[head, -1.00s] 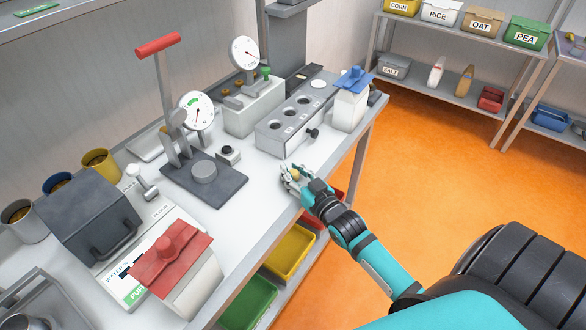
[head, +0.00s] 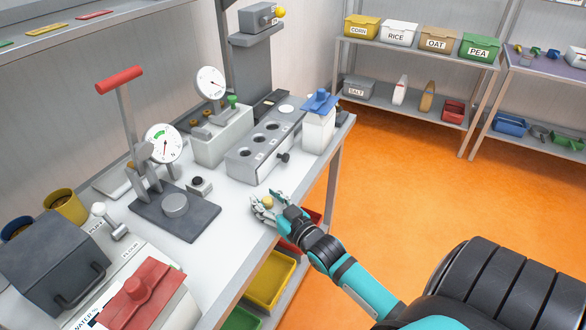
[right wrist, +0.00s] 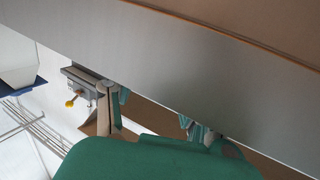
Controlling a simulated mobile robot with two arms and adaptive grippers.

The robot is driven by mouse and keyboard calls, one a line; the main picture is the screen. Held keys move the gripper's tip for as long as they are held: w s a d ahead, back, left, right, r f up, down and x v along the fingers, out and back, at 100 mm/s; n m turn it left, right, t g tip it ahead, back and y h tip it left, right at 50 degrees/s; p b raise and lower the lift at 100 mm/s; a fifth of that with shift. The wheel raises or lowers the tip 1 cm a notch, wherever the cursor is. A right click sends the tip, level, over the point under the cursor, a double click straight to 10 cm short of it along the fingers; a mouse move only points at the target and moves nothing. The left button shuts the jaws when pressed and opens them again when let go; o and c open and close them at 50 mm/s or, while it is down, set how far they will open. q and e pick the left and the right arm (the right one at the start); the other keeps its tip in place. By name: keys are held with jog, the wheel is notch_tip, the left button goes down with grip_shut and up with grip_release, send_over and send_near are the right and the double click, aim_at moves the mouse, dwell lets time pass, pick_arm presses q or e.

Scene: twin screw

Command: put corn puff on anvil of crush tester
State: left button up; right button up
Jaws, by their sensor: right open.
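The crush tester (head: 178,220) stands on the bench, with a dark base plate, a red-handled lever (head: 119,80) and a round dial gauge (head: 163,143). Its anvil (head: 175,205) looks like the short grey cylinder on the plate, with a bare top. My right gripper (head: 264,208) is open over the bench's front edge, to the right of the tester. A small tan-yellow puff (head: 267,202), likely the corn puff, shows at its fingers; whether it lies between them or behind them is unclear. The right wrist view shows my finger parts (right wrist: 155,118) but no clear puff. My left gripper is out of view.
A grey block with round holes (head: 262,145) and a white blue-topped container (head: 319,122) stand behind my right gripper. A red-lidded container (head: 141,298) and a dark box (head: 55,265) are at the front left. Bench surface between tester and gripper is clear.

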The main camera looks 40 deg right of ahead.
jog(key=s+r+b, duration=0.2)
jog(key=s, duration=1.5)
jog(key=shift+a+b, duration=0.3)
jog(key=shift+b, duration=0.1)
jog(key=shift+f, duration=0.1)
